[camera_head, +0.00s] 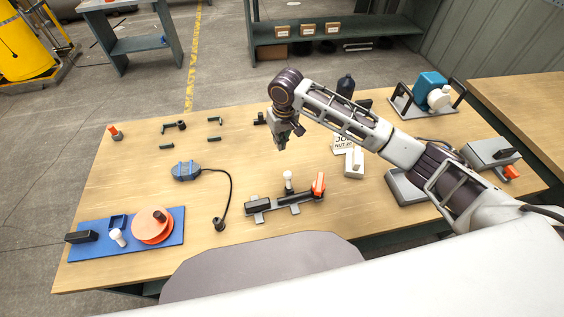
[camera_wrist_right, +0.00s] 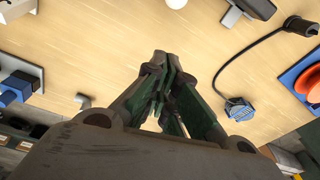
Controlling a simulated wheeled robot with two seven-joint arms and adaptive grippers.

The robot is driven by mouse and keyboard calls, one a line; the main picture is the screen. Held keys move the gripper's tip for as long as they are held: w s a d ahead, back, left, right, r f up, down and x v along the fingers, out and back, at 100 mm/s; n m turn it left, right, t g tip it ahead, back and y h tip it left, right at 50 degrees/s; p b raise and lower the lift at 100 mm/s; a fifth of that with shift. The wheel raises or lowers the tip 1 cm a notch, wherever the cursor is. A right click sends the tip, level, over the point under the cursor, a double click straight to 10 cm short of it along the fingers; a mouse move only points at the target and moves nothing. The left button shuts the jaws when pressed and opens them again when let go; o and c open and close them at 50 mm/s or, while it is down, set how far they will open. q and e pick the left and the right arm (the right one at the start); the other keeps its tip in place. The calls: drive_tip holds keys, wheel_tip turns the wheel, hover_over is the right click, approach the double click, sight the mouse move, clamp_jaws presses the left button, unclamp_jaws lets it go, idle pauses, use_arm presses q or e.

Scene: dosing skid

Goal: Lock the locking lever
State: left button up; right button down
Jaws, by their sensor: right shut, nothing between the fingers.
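A red-orange lever (camera_head: 319,184) stands up at the right end of a dark clamp fixture (camera_head: 292,198) near the table's front middle. A white round-topped knob (camera_head: 288,176) rises behind the fixture's bar; a white knob also shows at the top of the right wrist view (camera_wrist_right: 176,3). An orange handle (camera_head: 512,171) sits on a grey box at the right; I cannot tell which is the locking lever. My right gripper (camera_head: 282,144) hangs above the table, behind and apart from the fixture, with shut, empty fingers, also in the wrist view (camera_wrist_right: 168,60). My left gripper is not in view.
A blue device (camera_head: 186,171) with a black cable lies left of the fixture. A blue board (camera_head: 90,242) with an orange disc is at front left. A white block (camera_head: 354,164) and a grey box (camera_head: 490,153) stand right. Small dark parts lie at the back left. Bare wood lies between.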

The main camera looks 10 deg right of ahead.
sight(288, 180)
drive_tip(key=shift+f, duration=0.1)
drive_tip(key=shift+w+a+f, duration=0.1)
drive_tip(key=shift+f, duration=1.55)
drive_tip(key=shift+w+a+f, duration=0.1)
drive_tip(key=shift+w+f, duration=0.05)
drive_tip(key=shift+f, duration=1.45)
drive_tip(key=shift+w+a+f, duration=0.1)
drive_tip(key=shift+f, duration=1.55)
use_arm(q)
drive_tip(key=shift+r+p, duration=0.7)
use_arm(e)
drive_tip(key=shift+s+d+r, duration=0.15)
drive_tip(key=shift+s, duration=0.5)
drive_tip(key=shift+s+d+r, duration=0.2)
drive_tip(key=shift+s, duration=0.4)
drive_tip(key=shift+s+d+r, duration=0.15)
drive_tip(key=shift+s, duration=0.5)
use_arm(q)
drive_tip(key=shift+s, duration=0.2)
use_arm(e)
drive_tip(key=shift+w, duration=0.1)
